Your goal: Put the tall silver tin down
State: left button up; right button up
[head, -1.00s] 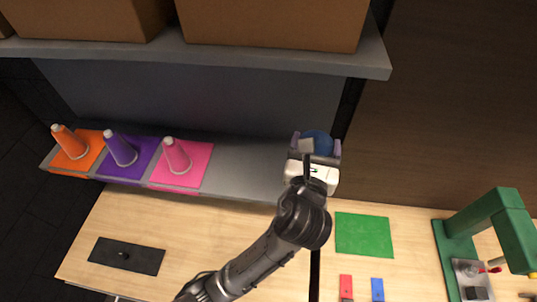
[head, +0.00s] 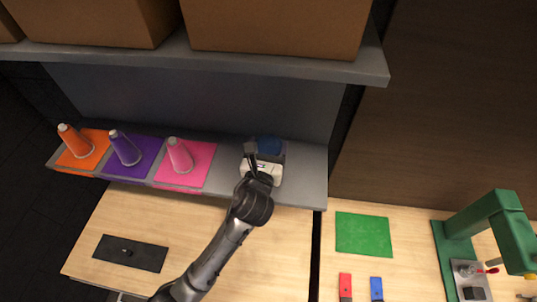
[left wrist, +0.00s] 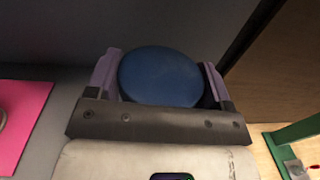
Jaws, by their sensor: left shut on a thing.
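My left gripper (head: 264,152) is shut on a round thing with a flat blue top (head: 270,145), taken here as the tin. The blue top also shows in the left wrist view (left wrist: 160,77) between the two purple fingers. Its sides are hidden by the gripper, so no silver shows. The gripper is over the bare right part of the low grey shelf (head: 305,180), right of the pink square. I cannot tell whether the tin's bottom touches the shelf. My right gripper is not in view.
An upper shelf (head: 290,63) with cardboard boxes (head: 275,25) hangs above. A green mat (head: 363,234) and a green press (head: 455,235) are at right.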

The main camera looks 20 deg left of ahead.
pick_arm(q)
jog(key=shift+f, duration=1.9)
jog(key=shift+f, duration=0.15)
jog(key=o, duration=1.2)
jog(key=shift+o, duration=0.2)
jog(key=shift+s+d, duration=0.1)
jog(key=shift+s, duration=0.1)
jog(key=s+d+b, duration=0.1)
jog(key=s, duration=1)
jog(key=shift+s+d+b, duration=0.25)
jog(key=shift+d+b, duration=0.1)
jog(key=shift+d, duration=0.05)
